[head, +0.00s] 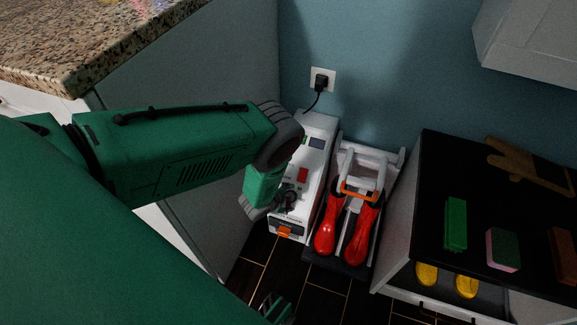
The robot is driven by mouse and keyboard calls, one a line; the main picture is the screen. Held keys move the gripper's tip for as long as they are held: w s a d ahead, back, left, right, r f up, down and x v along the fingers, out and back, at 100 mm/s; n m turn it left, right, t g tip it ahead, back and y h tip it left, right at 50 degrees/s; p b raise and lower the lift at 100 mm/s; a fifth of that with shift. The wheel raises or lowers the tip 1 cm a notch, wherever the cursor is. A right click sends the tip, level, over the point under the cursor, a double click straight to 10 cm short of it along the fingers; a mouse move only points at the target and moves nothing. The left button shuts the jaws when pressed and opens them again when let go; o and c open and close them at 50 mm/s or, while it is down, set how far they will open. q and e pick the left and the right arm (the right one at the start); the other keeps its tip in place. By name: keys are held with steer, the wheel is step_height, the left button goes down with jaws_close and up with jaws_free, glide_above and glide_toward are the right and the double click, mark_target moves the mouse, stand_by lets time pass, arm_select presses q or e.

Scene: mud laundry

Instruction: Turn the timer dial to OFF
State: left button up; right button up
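The white appliance (315,160) stands on the floor against the blue wall. It has a small dark display, a red switch (302,175) and an orange part (285,231) at its front. My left arm reaches in from the left, and my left gripper (287,203) is over the front part of the appliance's top. Dark fingers and dark parts overlap there, so the timer dial and its setting cannot be made out. I cannot tell if the gripper touches it. A small green and dark part at the bottom edge looks like my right gripper (276,309), mostly cut off.
A white frame (375,155) with two red boot-like items (327,228) stands just right of the appliance. A black-topped cabinet (425,205) holds a green block and a sponge. A granite counter (60,55) is at left. A plug (321,83) sits in the wall.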

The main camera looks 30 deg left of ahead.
arm_select(q)
steer(key=v, duration=1.2)
steer(key=shift+f, duration=0.1)
stand_by(0.4)
